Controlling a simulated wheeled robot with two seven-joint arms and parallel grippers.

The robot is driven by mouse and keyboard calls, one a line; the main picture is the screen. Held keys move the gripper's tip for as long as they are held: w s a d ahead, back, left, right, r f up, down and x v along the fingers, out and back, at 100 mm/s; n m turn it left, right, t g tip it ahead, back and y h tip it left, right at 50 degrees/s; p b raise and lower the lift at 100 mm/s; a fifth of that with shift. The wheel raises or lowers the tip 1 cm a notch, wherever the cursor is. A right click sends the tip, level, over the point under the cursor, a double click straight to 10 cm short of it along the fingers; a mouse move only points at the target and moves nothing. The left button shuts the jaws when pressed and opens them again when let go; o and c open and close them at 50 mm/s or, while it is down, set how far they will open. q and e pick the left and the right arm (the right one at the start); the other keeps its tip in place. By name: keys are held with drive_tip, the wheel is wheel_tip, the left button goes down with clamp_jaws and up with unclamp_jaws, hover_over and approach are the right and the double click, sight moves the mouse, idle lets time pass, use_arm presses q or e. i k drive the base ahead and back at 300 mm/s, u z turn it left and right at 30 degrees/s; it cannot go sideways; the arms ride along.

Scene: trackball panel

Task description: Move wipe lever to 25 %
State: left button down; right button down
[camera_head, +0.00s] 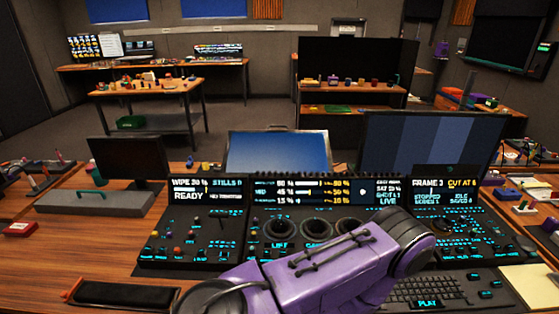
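The left control panel (197,238) stands on the wooden desk. Its screen (205,189) appears to read "WIPE 30 %" with "READY" below. Small knobs and lit cyan labels cover the panel's lower part, but the wipe lever is too small to pick out for sure. A purple link of one of my arms (315,270) crosses the lower middle of the view, over the front of the middle panel. Neither gripper shows.
The middle panel (262,228) has round trackball rings, partly hidden by my arm. The right panel (480,240) and a keyboard (435,288) lie to the right. A black pad (122,294) lies front left. A grey case with a teal handle (95,203) sits left of the panels.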

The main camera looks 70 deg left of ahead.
sight(219, 215)
drive_tip(key=z, duration=0.2)
drive_tip(key=k, duration=1.25)
drive_tip(key=u, duration=1.55)
drive_tip(key=i, duration=0.45)
